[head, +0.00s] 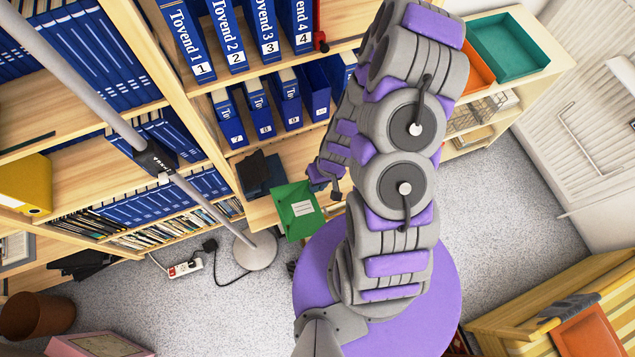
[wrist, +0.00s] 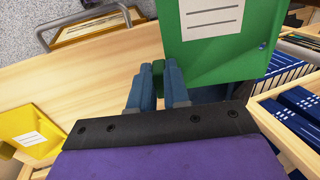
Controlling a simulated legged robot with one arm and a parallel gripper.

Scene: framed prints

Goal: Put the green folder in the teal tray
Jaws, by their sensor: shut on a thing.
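The green folder (head: 296,211), with a white label, is beside my gripper (head: 322,180) in the head view, in front of the lower shelves. In the wrist view the green folder (wrist: 258,20) fills the upper right. My gripper (wrist: 159,82) is shut on the green folder, with a green part of it between the blue fingers. The teal tray (head: 508,46) is on top of the light wood cabinet at the upper right of the head view, beyond my arm, and looks empty. The teal tray is outside the wrist view.
An orange tray (head: 477,68) sits beside the teal tray, partly hidden by my arm. Shelves of blue binders (head: 228,40) fill the left. A lamp pole (head: 90,85) crosses there to its round base (head: 256,250). Grey carpet (head: 505,205) on the right is clear.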

